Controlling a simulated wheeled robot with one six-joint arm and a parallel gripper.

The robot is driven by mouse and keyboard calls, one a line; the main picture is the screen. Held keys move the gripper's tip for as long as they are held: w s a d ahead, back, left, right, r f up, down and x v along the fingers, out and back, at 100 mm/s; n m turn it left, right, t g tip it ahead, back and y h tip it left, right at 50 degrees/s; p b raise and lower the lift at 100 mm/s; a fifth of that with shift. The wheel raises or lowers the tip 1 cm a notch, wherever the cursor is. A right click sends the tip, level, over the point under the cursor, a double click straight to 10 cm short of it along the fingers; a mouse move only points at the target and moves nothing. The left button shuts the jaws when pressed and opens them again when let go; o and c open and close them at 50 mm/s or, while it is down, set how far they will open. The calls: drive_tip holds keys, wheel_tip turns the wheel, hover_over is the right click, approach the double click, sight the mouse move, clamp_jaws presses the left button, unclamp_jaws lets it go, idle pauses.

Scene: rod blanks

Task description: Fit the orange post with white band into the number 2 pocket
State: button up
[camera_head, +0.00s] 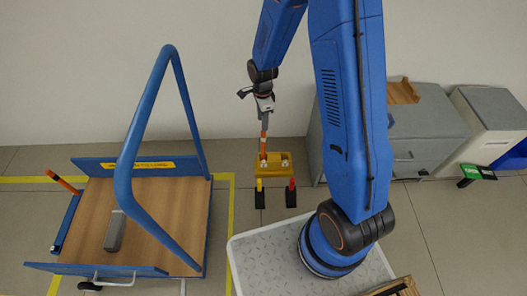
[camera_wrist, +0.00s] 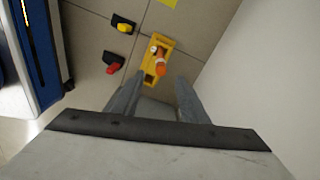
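The orange post with a white band (camera_head: 263,146) stands roughly upright at the left pocket of the yellow block (camera_head: 273,170). In the wrist view the post's orange end (camera_wrist: 160,68) shows over the yellow block (camera_wrist: 166,45), near a dark pocket. I cannot read the pocket numbers, nor tell how deep the post sits. My gripper (camera_head: 264,122) points down above the post. In the wrist view its two grey fingers (camera_wrist: 159,88) are spread, with the post between and beyond their tips, apparently touching neither.
A yellow piece (camera_head: 259,185) and a red piece (camera_head: 291,184) on black bases stand before the block. Grey cabinets (camera_head: 425,130) stand at right. A wall is close behind.

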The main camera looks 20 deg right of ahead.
approach(263, 144)
drive_tip(key=f, duration=0.5)
drive_tip(key=shift+w+f, duration=0.25)
drive_tip(key=shift+w, duration=0.15)
drive_tip(key=shift+w+d+f, duration=0.1)
drive_tip(key=shift+f, duration=1.45)
drive_tip(key=shift+w+d+f, duration=0.1)
drive_tip(key=shift+f, duration=1.45)
clamp_jaws()
